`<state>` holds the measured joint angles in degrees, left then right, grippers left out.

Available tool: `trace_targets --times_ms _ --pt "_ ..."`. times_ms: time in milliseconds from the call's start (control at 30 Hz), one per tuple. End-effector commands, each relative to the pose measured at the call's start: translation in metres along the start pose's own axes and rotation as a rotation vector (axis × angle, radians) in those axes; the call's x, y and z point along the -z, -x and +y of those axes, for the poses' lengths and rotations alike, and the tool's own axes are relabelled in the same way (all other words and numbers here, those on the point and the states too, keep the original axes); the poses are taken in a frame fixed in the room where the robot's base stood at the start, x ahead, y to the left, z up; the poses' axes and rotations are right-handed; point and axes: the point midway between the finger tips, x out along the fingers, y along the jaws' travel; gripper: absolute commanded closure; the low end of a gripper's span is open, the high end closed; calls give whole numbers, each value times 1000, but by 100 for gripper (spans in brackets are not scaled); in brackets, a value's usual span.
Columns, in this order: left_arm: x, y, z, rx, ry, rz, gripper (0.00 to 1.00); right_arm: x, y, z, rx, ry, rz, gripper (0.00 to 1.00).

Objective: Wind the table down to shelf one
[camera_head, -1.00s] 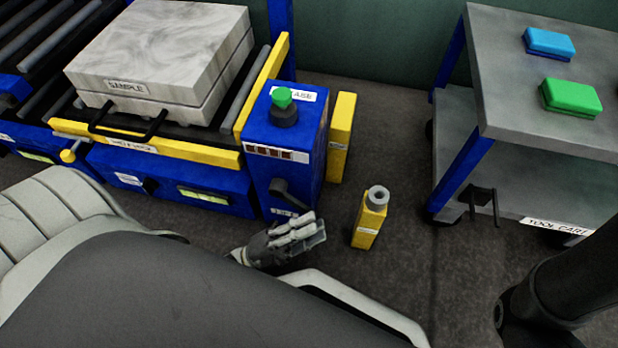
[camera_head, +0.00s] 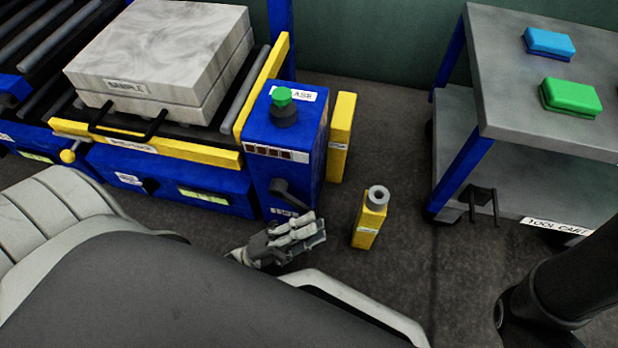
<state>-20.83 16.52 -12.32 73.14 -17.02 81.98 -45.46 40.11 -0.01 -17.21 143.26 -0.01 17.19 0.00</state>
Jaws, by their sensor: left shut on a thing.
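The table (camera_head: 190,152) is a roller bed with a yellow front bar, and it carries a grey marbled block (camera_head: 150,60) labelled SAMPLE. At its right stands a blue column (camera_head: 310,150) with a green-topped button (camera_head: 282,97). A black crank (camera_head: 288,194) sits low on the column's front face. My left gripper (camera_head: 314,231) is at the crank's outer end, shut on its handle; the fingers hide most of the grip. My right gripper is out of view. No shelf marking is readable.
A yellow bottle-like block (camera_head: 370,222) with a grey top stands on the floor just right of my left gripper. A tool cart (camera_head: 510,100) at the right holds blue (camera_head: 549,43) and green (camera_head: 571,97) blocks. Dark floor lies between column and cart.

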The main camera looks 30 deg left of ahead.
Motion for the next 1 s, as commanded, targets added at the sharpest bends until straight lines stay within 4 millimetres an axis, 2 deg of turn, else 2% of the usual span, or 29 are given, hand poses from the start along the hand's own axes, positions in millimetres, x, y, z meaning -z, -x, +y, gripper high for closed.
trace_targets --times_ms 67,100,267,667,833,1000 --pt "0 -2 -5 14 -4 5 100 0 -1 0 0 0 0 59" --pt "0 -2 -5 14 -4 5 78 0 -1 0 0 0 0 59" --pt "0 -1 -4 10 -3 4 59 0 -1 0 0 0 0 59" --pt "0 6 -1 2 -1 0 59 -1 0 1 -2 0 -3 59" --pt "-1 32 -2 3 -1 0 59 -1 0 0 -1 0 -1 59" --pt "7 68 -25 2 -2 0 59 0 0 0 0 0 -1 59"
